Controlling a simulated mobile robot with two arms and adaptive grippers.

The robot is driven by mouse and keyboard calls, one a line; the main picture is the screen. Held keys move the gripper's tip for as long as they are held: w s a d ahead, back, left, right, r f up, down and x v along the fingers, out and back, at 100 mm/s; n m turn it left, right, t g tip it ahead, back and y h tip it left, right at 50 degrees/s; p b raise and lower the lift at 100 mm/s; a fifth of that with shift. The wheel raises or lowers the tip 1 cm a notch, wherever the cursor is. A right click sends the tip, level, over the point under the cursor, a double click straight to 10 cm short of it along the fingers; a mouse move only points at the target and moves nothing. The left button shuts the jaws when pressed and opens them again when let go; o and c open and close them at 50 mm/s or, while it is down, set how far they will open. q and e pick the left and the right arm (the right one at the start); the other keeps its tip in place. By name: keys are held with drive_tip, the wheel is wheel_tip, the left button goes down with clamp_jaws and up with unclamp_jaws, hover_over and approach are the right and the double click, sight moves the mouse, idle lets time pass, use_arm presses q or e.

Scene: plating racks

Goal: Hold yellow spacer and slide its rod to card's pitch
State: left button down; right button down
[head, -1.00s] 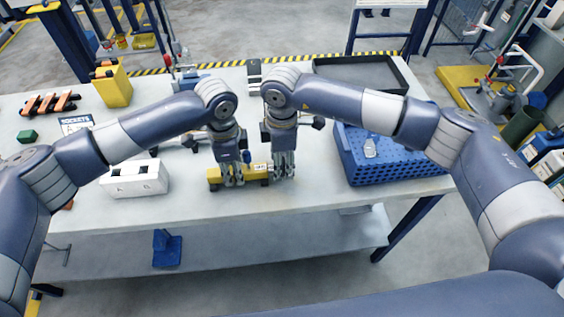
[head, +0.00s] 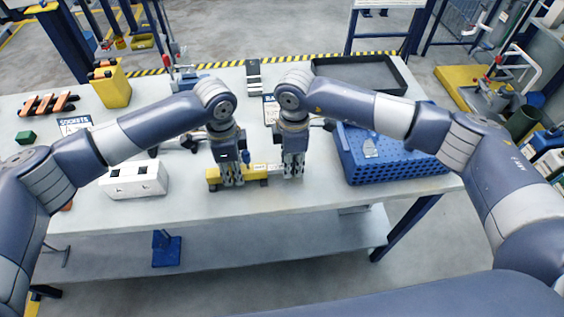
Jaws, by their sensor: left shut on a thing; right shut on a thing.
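The yellow spacer (head: 213,177) lies near the front edge of the white bench, in the middle of the head view. My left gripper (head: 232,181) points down and is shut on the spacer's body, hiding part of it. My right gripper (head: 292,174) points down just right of the spacer. It is shut on the spacer's rod (head: 274,168), a short pale piece showing between the yellow body and the fingers. A card (head: 270,108) stands behind my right gripper, partly hidden; its marks are too small to read. Another card (head: 74,124), reading SOCKETS, is at the left.
A white socket block (head: 136,190) sits left of the spacer. A blue perforated crate (head: 395,170) with a clear item stands to the right.

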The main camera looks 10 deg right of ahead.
use_arm(q)
drive_tip(key=shift+d, duration=0.1)
use_arm(e)
drive_tip(key=d, duration=0.2)
drive_tip(key=shift+d, duration=0.3)
drive_tip(key=shift+a, duration=0.1)
drive_tip(key=c, duration=1.3)
unclamp_jaws()
drive_tip(key=shift+r, duration=0.1)
wheel_tip(320, 180, up, 12)
drive_tip(key=shift+f, duration=0.1)
use_arm(q)
drive_tip(key=c, duration=1.2)
unclamp_jaws()
